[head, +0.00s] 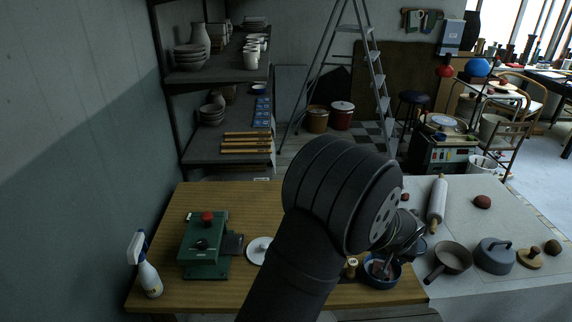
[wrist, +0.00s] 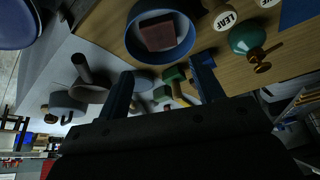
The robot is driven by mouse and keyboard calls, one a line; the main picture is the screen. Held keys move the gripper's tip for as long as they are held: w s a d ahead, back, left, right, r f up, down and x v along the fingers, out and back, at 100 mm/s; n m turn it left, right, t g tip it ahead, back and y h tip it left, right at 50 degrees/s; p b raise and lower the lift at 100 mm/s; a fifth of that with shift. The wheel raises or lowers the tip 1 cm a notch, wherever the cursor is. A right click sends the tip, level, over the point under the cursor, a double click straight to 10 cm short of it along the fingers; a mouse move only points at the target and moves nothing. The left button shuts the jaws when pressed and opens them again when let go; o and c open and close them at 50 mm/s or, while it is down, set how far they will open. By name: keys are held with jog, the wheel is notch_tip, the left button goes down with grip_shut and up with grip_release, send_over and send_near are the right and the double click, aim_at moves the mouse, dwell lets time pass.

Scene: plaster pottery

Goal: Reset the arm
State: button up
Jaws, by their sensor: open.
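My arm rises from the bottom of the head view and bends over the table's right part. My gripper (head: 404,240) hangs there, partly hidden by the arm, above and near a blue bowl (head: 372,281). In the wrist view its two fingers stand apart with a gap between them, and my gripper (wrist: 163,74) holds nothing that I can see. The blue bowl (wrist: 135,40) in that view holds a dark red block (wrist: 158,34) and lies beyond the fingertips.
The wooden table (head: 170,290) bears a spray bottle (head: 149,278), a green device (head: 204,262) and a white disc (head: 257,252). On the pale surface to the right lie a rolling pin (head: 437,203), a pan (head: 453,257) and a grey lidded pot (head: 495,256). Shelves (head: 215,150) stand behind, left.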

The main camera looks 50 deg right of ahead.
jog(key=x, duration=1.1)
jog(key=shift+d+r, duration=0.1)
jog(key=shift+r, duration=1.25)
